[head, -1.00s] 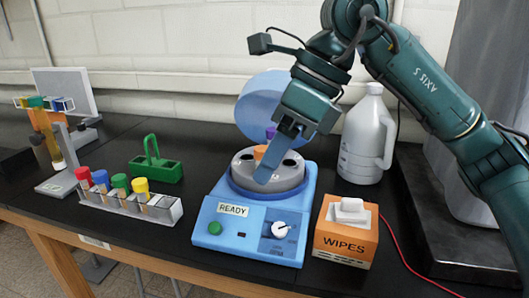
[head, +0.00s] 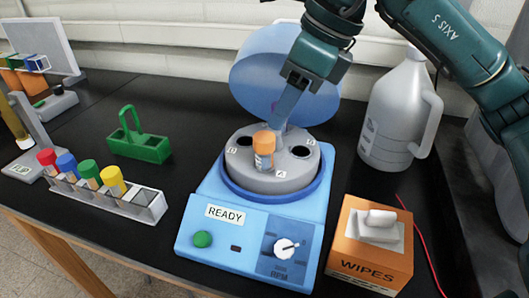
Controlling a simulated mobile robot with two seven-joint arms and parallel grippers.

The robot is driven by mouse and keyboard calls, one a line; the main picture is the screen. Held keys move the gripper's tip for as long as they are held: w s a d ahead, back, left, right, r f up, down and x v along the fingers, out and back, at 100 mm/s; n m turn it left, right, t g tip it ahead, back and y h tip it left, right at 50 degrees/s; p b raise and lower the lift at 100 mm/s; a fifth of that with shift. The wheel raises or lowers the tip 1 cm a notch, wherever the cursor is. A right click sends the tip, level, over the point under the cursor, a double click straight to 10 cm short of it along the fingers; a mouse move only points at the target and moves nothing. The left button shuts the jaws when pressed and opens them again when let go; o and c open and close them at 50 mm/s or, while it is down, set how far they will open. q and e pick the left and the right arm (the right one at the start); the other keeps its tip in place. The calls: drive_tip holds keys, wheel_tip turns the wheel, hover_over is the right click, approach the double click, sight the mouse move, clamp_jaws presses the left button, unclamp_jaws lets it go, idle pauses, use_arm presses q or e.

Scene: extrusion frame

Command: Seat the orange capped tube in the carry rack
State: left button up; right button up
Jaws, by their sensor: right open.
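The orange capped tube (head: 264,149) stands upright in a hole at the front of the grey rotor of the blue centrifuge (head: 245,222), whose lid is open. My right gripper (head: 282,118) is open, its fingers pointing down just behind and above the orange cap. From this angle I cannot tell whether it touches the cap. A purple cap shows only as a sliver behind the fingers. The green carry rack (head: 140,148), with an upright handle, stands on the bench to the left of the centrifuge. My left gripper is not in view.
A white rack (head: 143,208) with red, blue, green and yellow capped tubes stands at the front left. An orange wipes box (head: 372,247) and a white jug (head: 397,115) stand on the right. Bench between green rack and centrifuge is clear.

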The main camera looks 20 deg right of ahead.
sight(265, 137)
drive_tip(key=p+x, duration=0.1)
drive_tip(key=x, duration=0.7)
drive_tip(key=shift+w+a+f, duration=0.1)
drive_tip(key=shift+w, duration=0.1)
drive_tip(key=c, duration=0.7)
